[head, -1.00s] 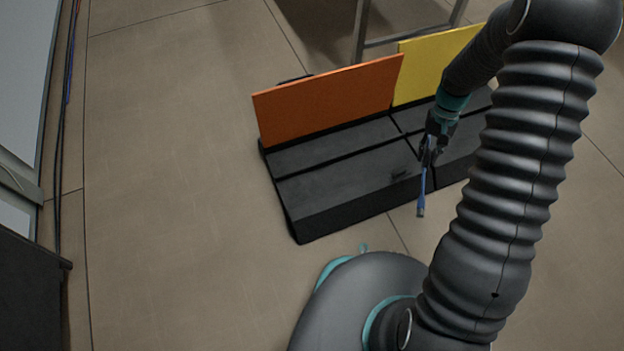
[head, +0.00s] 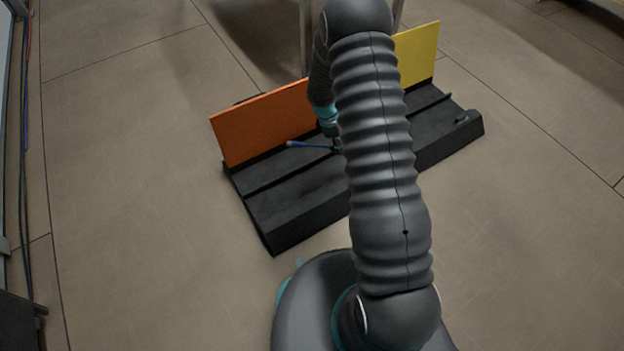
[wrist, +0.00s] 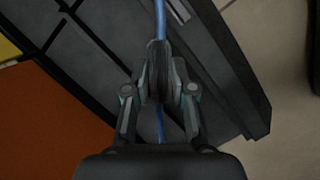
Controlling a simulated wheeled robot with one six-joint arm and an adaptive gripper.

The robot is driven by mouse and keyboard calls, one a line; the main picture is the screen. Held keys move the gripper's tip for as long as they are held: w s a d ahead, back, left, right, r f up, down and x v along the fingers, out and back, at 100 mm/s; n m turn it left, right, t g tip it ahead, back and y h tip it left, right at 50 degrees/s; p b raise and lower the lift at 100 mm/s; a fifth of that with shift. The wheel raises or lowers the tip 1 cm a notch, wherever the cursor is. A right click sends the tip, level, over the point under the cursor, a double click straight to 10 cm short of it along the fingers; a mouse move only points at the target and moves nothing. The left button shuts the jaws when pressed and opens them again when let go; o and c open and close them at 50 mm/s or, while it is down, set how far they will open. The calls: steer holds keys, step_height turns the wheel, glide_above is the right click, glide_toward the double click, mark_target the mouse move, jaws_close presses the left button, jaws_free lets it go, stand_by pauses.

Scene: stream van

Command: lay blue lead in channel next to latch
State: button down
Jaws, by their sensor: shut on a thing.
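The blue lead (head: 312,146) extends left from my gripper (head: 335,146), its paler end near the foot of the orange panel. My gripper is shut on the lead; in the wrist view the lead (wrist: 160,20) shows above and below the fingers (wrist: 160,80). Both are over the black channel tray (head: 290,195). Whether the lead touches the channel floor is unclear. A small latch (head: 462,119) is on the tray's right section. A pale piece, perhaps another latch (wrist: 178,10), shows beside the lead in the wrist view. My arm hides the tray's middle.
An orange panel (head: 265,122) and a yellow panel (head: 418,55) stand upright along the tray's back edge. A metal frame leg (head: 305,35) stands behind. Dark cables (head: 28,200) run along the left. Floor (head: 130,200) is clear left and right of the tray.

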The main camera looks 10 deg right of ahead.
step_height(320, 180, down, 3)
steer(key=w+d+n+t, duration=0.2)
steer(key=w+n, duration=0.1)
steer(key=n, duration=0.3)
steer(key=n+b, duration=0.2)
glide_above(315, 180)
steer(key=f, duration=0.7)
steer(key=shift+a+f, duration=0.2)
steer(key=shift+a, duration=0.2)
steer(key=shift+f+b, duration=0.65)
steer(key=shift+f, duration=1.3)
steer(key=shift+s+f, duration=0.1)
steer(key=shift+f, duration=0.1)
steer(key=c, duration=1)
jaws_free()
